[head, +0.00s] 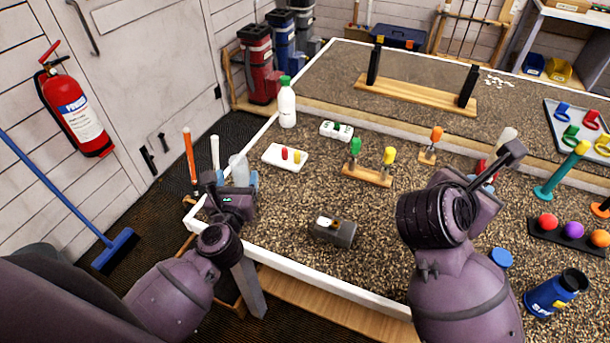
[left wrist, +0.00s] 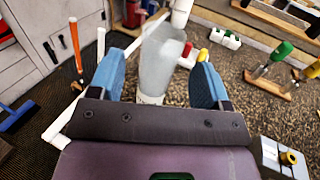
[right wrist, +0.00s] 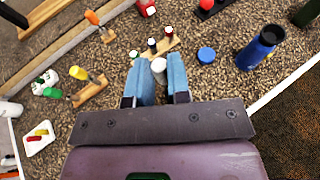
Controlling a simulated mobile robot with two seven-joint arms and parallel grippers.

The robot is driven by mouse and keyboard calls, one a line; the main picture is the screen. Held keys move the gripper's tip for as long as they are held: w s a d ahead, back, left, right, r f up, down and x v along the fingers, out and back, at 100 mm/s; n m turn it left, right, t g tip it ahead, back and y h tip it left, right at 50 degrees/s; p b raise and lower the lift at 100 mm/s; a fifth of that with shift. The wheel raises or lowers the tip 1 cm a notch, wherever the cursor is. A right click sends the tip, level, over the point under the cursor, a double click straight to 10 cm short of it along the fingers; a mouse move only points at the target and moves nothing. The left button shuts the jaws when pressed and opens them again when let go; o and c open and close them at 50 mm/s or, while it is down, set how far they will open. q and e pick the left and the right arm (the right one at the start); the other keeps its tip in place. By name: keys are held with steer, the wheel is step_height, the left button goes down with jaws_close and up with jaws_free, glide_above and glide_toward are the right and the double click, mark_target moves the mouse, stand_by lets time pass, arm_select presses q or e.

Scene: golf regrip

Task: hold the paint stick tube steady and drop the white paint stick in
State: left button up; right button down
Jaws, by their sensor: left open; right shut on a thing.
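The clear paint stick tube (head: 238,167) stands upright near the table's left edge. My left gripper (head: 239,181) is open around it; in the left wrist view the tube (left wrist: 160,62) lies between the two blue fingers, with a gap on each side. My right gripper (right wrist: 163,78) is shut on a white stick, whose rounded white end (right wrist: 158,65) shows between its fingers. In the head view this white end (head: 506,136) stands up behind my right wrist, far to the right of the tube. The stick's lower part is hidden.
An orange stick (head: 190,155) and a white stick (head: 214,152) stand at the left edge. A white tray (head: 271,156), a green-capped bottle (head: 287,107) and a grey device (head: 332,231) are near the tube. A wooden block with green and yellow handles (head: 367,176) stands mid-table.

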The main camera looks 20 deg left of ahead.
mark_target(241, 163)
arm_select(q)
steer(key=shift+x, duration=2.8)
arm_select(e)
steer(key=shift+r, duration=0.2)
arm_select(q)
steer(key=shift+c, duration=0.5)
steer(key=c, duration=0.9)
steer(key=o, duration=1)
steer(key=v, duration=1.2)
steer(key=shift+s, duration=0.1)
